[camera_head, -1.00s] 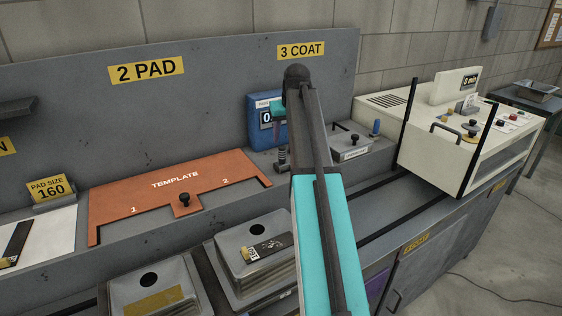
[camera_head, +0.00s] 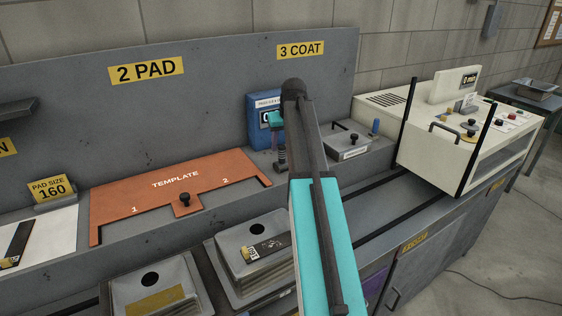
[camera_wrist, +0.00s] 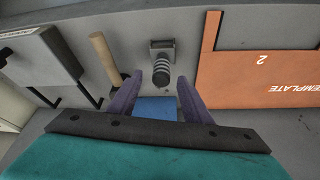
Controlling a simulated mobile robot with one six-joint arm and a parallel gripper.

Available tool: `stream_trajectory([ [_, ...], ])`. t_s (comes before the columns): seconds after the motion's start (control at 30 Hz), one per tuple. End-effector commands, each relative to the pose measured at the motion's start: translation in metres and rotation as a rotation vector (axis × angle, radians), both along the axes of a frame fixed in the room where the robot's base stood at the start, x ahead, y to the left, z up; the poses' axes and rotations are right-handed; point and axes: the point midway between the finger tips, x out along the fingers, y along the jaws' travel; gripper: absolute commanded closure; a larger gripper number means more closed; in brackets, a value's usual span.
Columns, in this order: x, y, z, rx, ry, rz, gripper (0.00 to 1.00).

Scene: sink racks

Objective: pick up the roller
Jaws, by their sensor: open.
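My gripper (camera_wrist: 160,95) is open, with its two purple fingers apart and nothing held between them. In the wrist view a tan cylindrical bar (camera_wrist: 103,57), which looks like the roller's handle, lies to the left of the left finger, apart from it. I cannot make out the rest of the roller.
A coiled, spring-like post (camera_wrist: 162,62) stands just beyond the fingertips. The orange template (camera_wrist: 255,75) lies to the right in the wrist view. A grey lidded box (camera_wrist: 38,62) stands on the left. A cream machine (camera_head: 450,130) stands at the right of the bench.

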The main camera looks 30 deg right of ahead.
Motion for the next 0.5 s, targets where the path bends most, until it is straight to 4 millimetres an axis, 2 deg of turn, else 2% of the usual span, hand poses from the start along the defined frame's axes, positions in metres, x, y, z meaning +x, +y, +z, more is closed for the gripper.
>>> stream_trajectory([
  [0.5,0.015,-0.001,-0.037,-0.001,-0.001,0.001,0.55],
])
